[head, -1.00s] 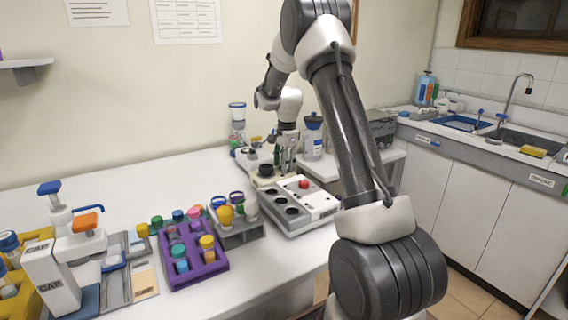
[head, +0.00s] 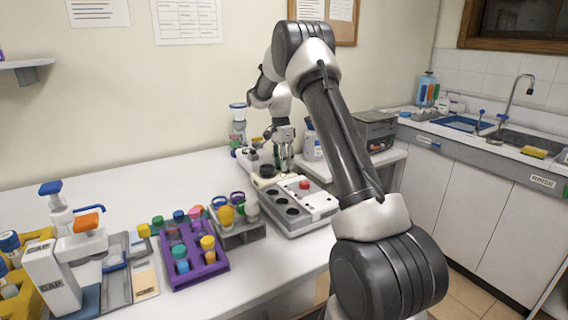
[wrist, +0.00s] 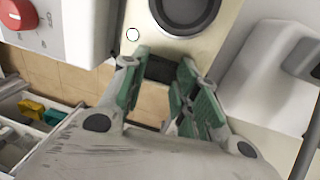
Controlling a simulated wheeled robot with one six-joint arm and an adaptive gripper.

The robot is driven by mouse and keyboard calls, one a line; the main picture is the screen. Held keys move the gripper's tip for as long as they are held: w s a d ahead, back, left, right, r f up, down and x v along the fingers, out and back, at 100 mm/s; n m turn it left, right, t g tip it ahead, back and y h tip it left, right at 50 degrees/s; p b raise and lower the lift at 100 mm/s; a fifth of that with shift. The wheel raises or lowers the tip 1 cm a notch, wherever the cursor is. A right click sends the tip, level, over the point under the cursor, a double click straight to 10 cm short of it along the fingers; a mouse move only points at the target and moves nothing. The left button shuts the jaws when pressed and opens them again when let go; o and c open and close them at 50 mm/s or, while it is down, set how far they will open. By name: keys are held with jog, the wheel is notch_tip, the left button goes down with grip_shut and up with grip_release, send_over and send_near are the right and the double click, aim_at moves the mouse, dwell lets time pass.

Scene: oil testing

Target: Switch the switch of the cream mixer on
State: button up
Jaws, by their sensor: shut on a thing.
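The cream mixer (head: 259,179) stands on the white bench near the wall, behind the grey box with the red button. In the wrist view its cream top (wrist: 142,20) carries a dark round cup holder and a small white round spot. A dark block, which looks like its switch (wrist: 160,68), sits at its edge between my fingertips. My gripper (wrist: 166,62) has green pads and is shut on this switch, with a fingertip on either side. In the head view my gripper (head: 283,162) is at the mixer's right side. The switch's position cannot be told.
The grey-white box with a red button (head: 304,185) stands close in front of the mixer. A grey tube rack (head: 238,236) and a purple rack (head: 205,268) are to its left. A white bottle (head: 312,148) is just right of my gripper.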

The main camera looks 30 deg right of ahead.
jog(key=o, duration=1)
jog(key=r, duration=0.4)
jog(key=w+r, duration=0.1)
jog(key=r, duration=0.7)
jog(key=shift+w, duration=0.35)
